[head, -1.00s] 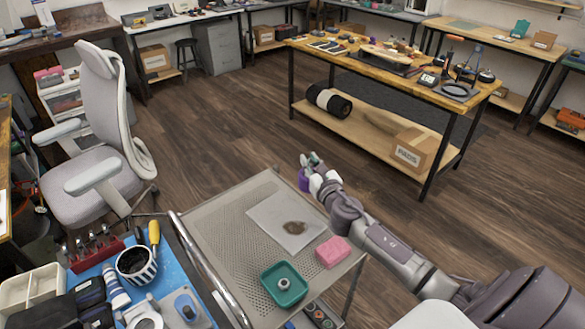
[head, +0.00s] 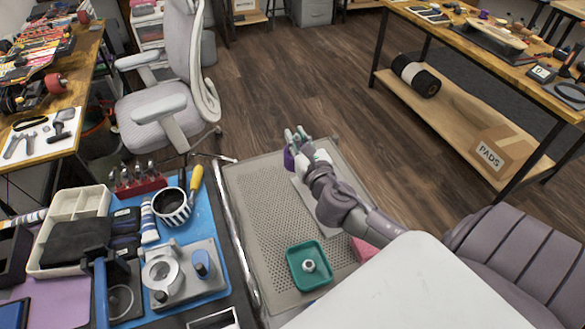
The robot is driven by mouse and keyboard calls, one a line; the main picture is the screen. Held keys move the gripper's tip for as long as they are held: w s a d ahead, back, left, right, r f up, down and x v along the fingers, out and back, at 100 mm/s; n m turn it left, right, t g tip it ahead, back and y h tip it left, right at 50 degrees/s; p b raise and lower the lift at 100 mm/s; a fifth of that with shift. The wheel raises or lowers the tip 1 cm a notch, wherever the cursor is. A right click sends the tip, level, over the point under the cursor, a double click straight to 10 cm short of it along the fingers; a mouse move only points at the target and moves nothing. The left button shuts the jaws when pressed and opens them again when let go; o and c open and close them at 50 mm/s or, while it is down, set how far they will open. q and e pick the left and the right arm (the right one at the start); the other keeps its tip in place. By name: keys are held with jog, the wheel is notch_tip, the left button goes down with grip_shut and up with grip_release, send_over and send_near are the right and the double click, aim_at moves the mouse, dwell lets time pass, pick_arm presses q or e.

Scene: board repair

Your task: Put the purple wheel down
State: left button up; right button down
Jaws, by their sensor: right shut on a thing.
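My right gripper (head: 294,143) is shut on the purple wheel (head: 289,159), of which only a part shows at the left side of the fingers. It is above the far part of the grey perforated cart top (head: 262,215), over or close to the pale mat (head: 300,187). I cannot tell the exact height of the wheel above the cart. My left gripper is not in view.
A green tray (head: 291,266) with a small grey part stands on the cart, and a pink block (head: 364,249) is partly hidden by my arm. Left of the cart is a workbench with a blue mat (head: 206,208), a striped cup (head: 172,208) and tools. The cart's left side is bare.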

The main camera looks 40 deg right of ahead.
jog(key=shift+w+a+f+b, duration=0.7)
jog(key=shift+w+a+f, duration=0.2)
jog(key=shift+w+f, duration=0.9)
jog(key=shift+w+a+f+b, duration=0.75)
jog(key=shift+w+a+f, duration=0.15)
jog(key=shift+w+f, duration=0.9)
jog(key=shift+w+a+f+b, duration=0.7)
jog(key=shift+w+a+f, duration=0.2)
jog(key=shift+w+f, duration=0.9)
jog(key=shift+s, duration=0.1)
jog(key=shift+f, duration=0.15)
jog(key=c, duration=1.1)
grip_release()
jog(key=shift+f, duration=0.1)
